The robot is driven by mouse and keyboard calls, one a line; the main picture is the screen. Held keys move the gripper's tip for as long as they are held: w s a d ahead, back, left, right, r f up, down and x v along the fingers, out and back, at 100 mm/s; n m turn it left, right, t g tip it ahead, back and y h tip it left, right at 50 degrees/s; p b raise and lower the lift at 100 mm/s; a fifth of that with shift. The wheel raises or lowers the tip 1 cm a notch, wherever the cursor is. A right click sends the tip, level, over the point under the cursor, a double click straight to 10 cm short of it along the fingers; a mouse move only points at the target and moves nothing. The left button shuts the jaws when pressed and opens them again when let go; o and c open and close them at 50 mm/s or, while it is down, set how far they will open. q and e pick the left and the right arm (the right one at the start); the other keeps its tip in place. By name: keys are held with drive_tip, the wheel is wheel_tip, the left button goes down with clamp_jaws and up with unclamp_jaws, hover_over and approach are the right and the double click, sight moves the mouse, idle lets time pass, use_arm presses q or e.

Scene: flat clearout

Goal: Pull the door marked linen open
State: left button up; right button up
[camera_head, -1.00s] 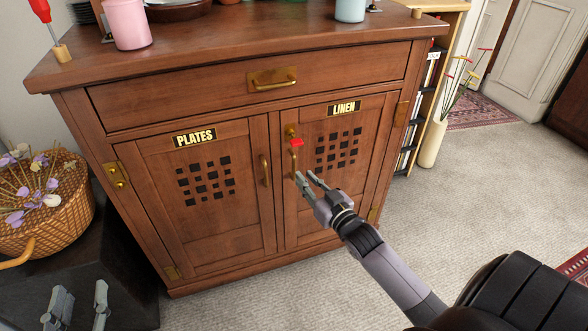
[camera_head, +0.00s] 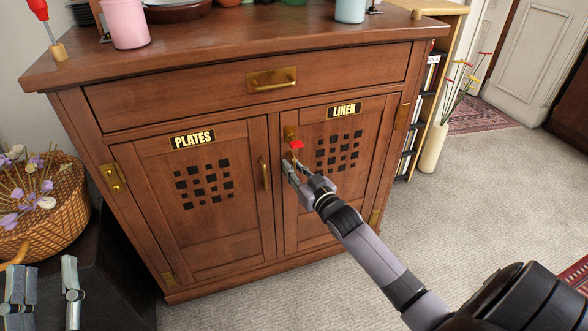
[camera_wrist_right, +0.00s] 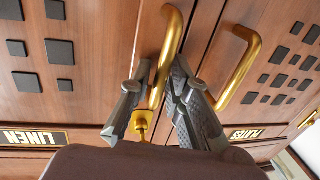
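The linen door (camera_head: 350,190) is shut in the cabinet front, with its black and gold LINEN sign (camera_head: 344,110) at the top. Its brass bar handle (camera_wrist_right: 172,35) stands upright near the door's inner edge. My right gripper (camera_head: 291,166) is at this handle, largely hiding it in the head view. In the right wrist view my right gripper (camera_wrist_right: 161,80) has one finger on each side of the handle, close against it. A brass key (camera_wrist_right: 142,122) with a red tag (camera_head: 297,145) is just above the handle. My left gripper (camera_head: 47,283) is open and empty at lower left.
The plates door (camera_head: 205,220) beside it is shut, with its own brass handle (camera_head: 264,173) close by. A drawer (camera_head: 200,98) above is shut. A wicker basket (camera_head: 60,215) stands left. Carpet (camera_head: 480,210) is clear in front and to the right.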

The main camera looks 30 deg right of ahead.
clamp_jaws()
drive_tip(key=shift+s, duration=0.1)
idle(0.5)
